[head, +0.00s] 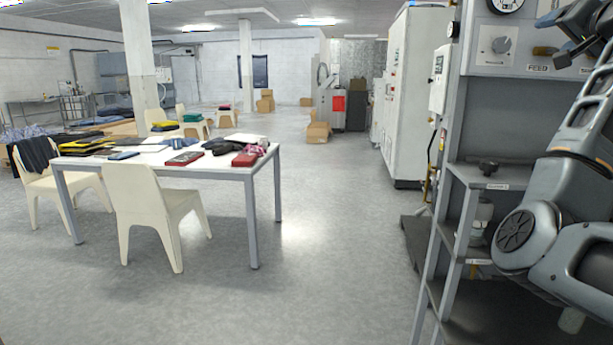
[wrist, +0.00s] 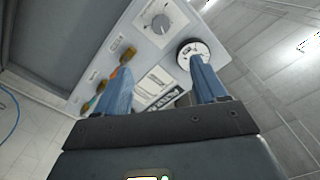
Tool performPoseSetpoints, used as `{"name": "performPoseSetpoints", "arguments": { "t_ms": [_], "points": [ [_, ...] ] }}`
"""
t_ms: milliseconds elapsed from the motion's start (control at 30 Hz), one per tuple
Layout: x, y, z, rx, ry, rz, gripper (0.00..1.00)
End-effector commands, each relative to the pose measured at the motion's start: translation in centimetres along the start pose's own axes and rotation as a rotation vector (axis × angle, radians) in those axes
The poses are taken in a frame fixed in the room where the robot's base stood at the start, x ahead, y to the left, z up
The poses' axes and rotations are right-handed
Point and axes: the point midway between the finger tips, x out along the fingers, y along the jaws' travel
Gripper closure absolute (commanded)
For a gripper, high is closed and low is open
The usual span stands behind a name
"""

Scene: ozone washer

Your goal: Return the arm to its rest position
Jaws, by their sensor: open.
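In the wrist view my gripper (wrist: 162,80) is open, with its two blue fingers spread and nothing between them. It faces a light grey control panel (wrist: 140,40), seen tilted. The panel has a dial knob (wrist: 160,24), a round gauge (wrist: 193,50) partly behind the right finger, and several brass knobs (wrist: 128,54) beside the left finger. I cannot tell from this view how far the fingers are from the panel. In the head view my arm (head: 570,180) is bent upward at the right edge, in front of the machine with the panel (head: 517,58).
A white table (head: 245,164) with folded items and chairs (head: 150,205) stands left. The floor between is clear.

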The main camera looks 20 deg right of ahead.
Motion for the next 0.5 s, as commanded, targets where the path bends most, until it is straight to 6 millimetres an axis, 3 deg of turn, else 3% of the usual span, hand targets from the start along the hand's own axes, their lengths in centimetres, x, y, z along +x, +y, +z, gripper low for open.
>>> {"name": "performPoseSetpoints", "arguments": {
  "t_ms": [267, 500],
  "points": [
    [0.6, 1.2, 3.6, -0.031, -0.01, 0.022, 0.29],
    [0.9, 2.9, 8.7, -0.077, -0.02, 0.048, 0.29]
  ]
}}
